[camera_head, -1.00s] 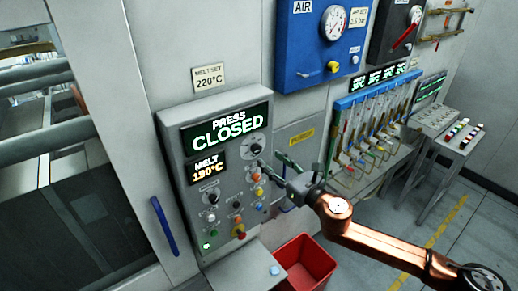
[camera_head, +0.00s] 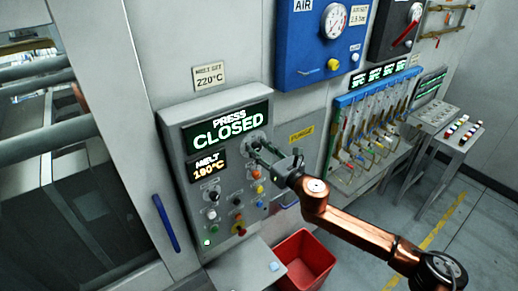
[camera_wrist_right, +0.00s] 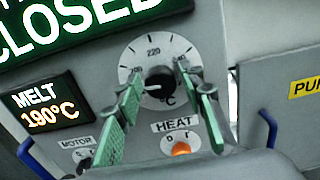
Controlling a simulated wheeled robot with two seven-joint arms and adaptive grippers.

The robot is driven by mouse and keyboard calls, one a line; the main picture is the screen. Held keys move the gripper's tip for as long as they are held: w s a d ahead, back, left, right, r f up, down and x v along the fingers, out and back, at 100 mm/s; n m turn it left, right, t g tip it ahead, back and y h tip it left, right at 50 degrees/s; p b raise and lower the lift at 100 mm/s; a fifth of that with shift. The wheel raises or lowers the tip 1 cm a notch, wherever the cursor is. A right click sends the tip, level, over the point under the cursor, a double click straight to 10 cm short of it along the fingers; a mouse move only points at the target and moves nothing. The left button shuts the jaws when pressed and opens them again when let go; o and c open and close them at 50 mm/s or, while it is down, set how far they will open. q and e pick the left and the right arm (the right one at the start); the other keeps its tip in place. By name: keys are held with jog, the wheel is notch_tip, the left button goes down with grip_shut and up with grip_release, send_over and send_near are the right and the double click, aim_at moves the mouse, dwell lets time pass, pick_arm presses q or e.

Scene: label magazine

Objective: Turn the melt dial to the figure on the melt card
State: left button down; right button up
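The melt card (camera_head: 209,77) on the wall above the panel reads 220°C. The melt display (camera_head: 208,167) on the press panel reads 190°C; it also shows in the right wrist view (camera_wrist_right: 45,107). The melt dial (camera_wrist_right: 160,78) has a dark knob, a pale scale marked 220 near its top, and a light pointer to the left. My right gripper (camera_head: 258,149) is at the dial (camera_head: 254,138). In the right wrist view its two green fingers (camera_wrist_right: 158,92) are apart, one on either side of the knob; contact is not clear. My left gripper is out of view.
The orange heat switch (camera_wrist_right: 181,148) sits just below the dial, among several knobs and buttons. A red bin (camera_head: 306,259) stands on the floor below. A blue handle (camera_head: 166,223) is left of the panel, and a blue air box (camera_head: 318,45) is above right.

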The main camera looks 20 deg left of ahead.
jog(key=c, duration=0.8)
jog(key=shift+c, duration=0.2)
jog(key=shift+m, duration=0.4)
jog(key=m+p, duration=0.1)
jog(key=m, duration=0.2)
jog(key=shift+w+p, duration=0.1)
jog(key=shift+p, duration=0.2)
jog(key=m+p, duration=0.1)
jog(key=m, duration=0.3)
jog(key=shift+d+m+p, duration=0.1)
jog(key=shift+m+p, duration=0.2)
jog(key=shift+p, duration=0.05)
jog(key=m+p, duration=0.1)
jog(key=m, duration=0.3)
jog(key=shift+w+p, duration=0.1)
jog(key=shift+p, duration=0.2)
jog(key=shift+f+m+p, duration=0.15)
jog(key=shift+m+p, duration=0.35)
jog(key=shift+m, duration=1.4)
